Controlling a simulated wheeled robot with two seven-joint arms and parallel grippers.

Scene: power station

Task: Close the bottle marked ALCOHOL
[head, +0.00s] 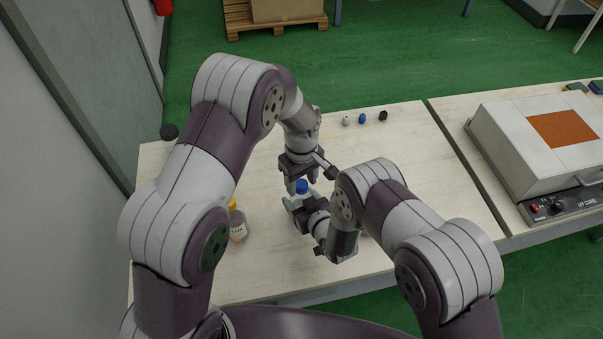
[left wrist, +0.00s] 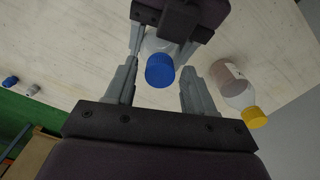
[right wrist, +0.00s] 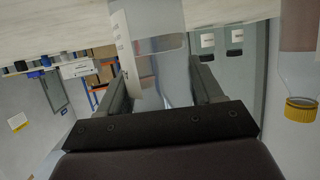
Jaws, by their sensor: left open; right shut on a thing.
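A clear bottle (right wrist: 165,60) with a white label stands on the table, its print not readable. My right gripper (head: 299,206) is shut on its body; the fingers show on both sides of it in the right wrist view (right wrist: 160,75). A blue cap (head: 302,186) is at the bottle's top; the left wrist view (left wrist: 160,70) shows it over the mouth. I cannot tell how tightly it sits. My left gripper (head: 301,180) points down over the cap, open, with its fingers (left wrist: 162,85) on either side and gaps between.
A yellow-capped bottle (head: 238,222) stands to the left; it also shows in the left wrist view (left wrist: 236,88). A white cap (head: 346,120), a blue cap (head: 362,118) and a black cap (head: 383,115) lie at the back. A UV CURE box (head: 545,140) is at right.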

